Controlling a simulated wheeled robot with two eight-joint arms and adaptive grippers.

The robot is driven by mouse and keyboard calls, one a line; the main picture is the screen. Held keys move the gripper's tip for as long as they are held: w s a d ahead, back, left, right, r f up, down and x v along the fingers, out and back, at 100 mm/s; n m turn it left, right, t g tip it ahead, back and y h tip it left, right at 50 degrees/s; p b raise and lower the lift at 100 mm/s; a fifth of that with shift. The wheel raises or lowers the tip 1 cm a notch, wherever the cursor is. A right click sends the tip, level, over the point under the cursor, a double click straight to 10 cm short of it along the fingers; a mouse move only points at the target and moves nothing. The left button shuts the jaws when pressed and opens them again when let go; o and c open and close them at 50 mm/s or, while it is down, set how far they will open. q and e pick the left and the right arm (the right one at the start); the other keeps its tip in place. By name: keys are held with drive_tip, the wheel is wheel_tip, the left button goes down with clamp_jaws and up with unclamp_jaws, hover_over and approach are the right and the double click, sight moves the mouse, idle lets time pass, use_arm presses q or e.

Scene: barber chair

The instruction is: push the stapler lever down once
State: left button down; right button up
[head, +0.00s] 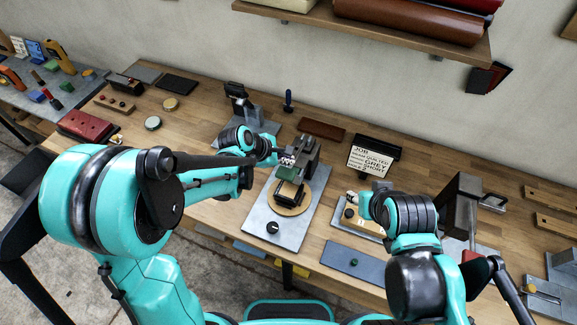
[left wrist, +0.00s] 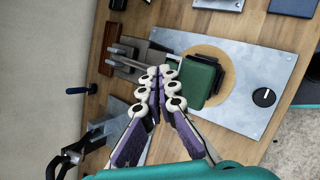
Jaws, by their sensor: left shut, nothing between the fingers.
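A dark upright machine (head: 308,150), which may be the stapler, stands at the back of a grey plate (head: 258,226). Its lever cannot be made out for certain. A green block (head: 287,173) sits in front of it, over a round wooden disc (head: 291,207). My left gripper (head: 286,160) is at the machine, just above the green block. In the left wrist view its fingers (left wrist: 161,74) are shut and empty, beside the green block (left wrist: 203,82); contact cannot be told. My right gripper (head: 358,203) is over a small wooden tray; its fingers are too small to read.
A black dial (head: 272,228) is on the plate's front. Another lever device (head: 240,100) stands behind left. A tall dark machine (head: 461,205) stands farther right. A shelf (head: 385,32) overhangs the back.

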use_arm(q)
drive_tip(key=r+p, duration=0.2)
drive_tip(key=r, duration=0.1)
drive_tip(key=r+p, duration=0.1)
drive_tip(key=r, duration=0.1)
drive_tip(key=shift+w+d, duration=0.2)
drive_tip(key=shift+w, duration=0.15)
use_arm(e)
wheel_tip(320, 180, up, 3)
drive_tip(key=shift+r, duration=0.2)
use_arm(q)
drive_tip(key=shift+f, duration=0.1)
drive_tip(key=s+a+f+m+t+y+b, duration=0.1)
drive_tip(key=s+a+f+m+y+b, duration=0.2)
drive_tip(key=s+a+f+m+b, duration=0.3)
drive_tip(key=s+a+f+m+t+y+b, duration=0.1)
drive_tip(key=s+a+f+m+y+b, duration=0.1)
drive_tip(key=s+a+f+m+b, duration=0.4)
drive_tip(key=s+a+m+b, duration=0.5)
drive_tip(key=s+m+b, duration=0.1)
drive_tip(key=b, duration=0.3)
drive_tip(key=shift+s+a+f+t+y, duration=0.2)
drive_tip(key=shift+s+a+t+y, duration=0.15)
drive_tip(key=shift+s, duration=0.35)
use_arm(e)
wheel_tip(320, 180, down, 21)
drive_tip(key=shift+f, duration=0.2)
